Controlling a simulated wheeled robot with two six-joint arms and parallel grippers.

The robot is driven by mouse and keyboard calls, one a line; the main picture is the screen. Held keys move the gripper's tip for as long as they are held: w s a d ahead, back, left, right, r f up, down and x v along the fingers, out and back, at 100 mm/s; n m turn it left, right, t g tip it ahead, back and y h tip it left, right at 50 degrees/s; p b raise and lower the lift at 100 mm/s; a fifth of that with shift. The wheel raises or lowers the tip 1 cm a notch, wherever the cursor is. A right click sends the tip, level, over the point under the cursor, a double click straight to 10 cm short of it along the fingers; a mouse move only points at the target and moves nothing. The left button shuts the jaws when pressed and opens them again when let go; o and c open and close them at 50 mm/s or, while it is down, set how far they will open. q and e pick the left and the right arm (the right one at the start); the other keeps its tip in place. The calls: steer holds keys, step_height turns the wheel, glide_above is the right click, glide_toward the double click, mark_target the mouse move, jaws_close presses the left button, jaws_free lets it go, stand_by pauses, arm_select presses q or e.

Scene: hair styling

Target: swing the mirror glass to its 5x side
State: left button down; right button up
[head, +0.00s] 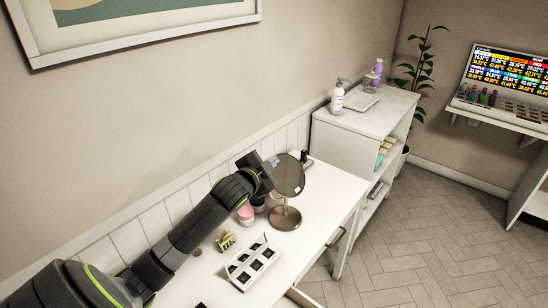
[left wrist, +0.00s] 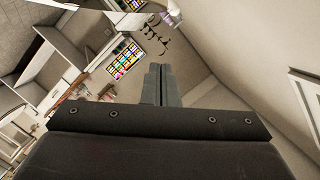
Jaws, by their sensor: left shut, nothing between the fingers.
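The mirror glass (head: 290,175) is a round disc on a bronze-coloured stand with a round base (head: 285,218), upright on the white table. Its face looks dark grey-brown with a small pale patch; I cannot read which side shows. My left gripper (head: 274,163) is at the upper left edge of the glass, very close to it; I cannot tell whether they touch. My right gripper is not in view.
On the white table (head: 335,190) are a pink-lidded jar (head: 245,213), a yellowish claw clip (head: 226,240), a white tray with dark squares (head: 252,262) and a dark bottle (head: 305,156) behind the mirror. A white shelf (head: 340,145) with bottles stands beyond. The table right of the mirror is clear.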

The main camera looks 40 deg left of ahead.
arm_select(q)
steer(key=p, duration=0.1)
glide_above(287, 175)
steer(key=s, duration=0.3)
steer(key=shift+w+a+f, duration=0.2)
steer(key=shift+a+f, duration=0.05)
steer(key=shift+f, duration=0.15)
steer(key=shift+w+a+f+p, duration=0.2)
steer(key=shift+a+f+p, duration=0.3)
steer(key=shift+a+f, duration=0.95)
steer(key=shift+f, duration=0.1)
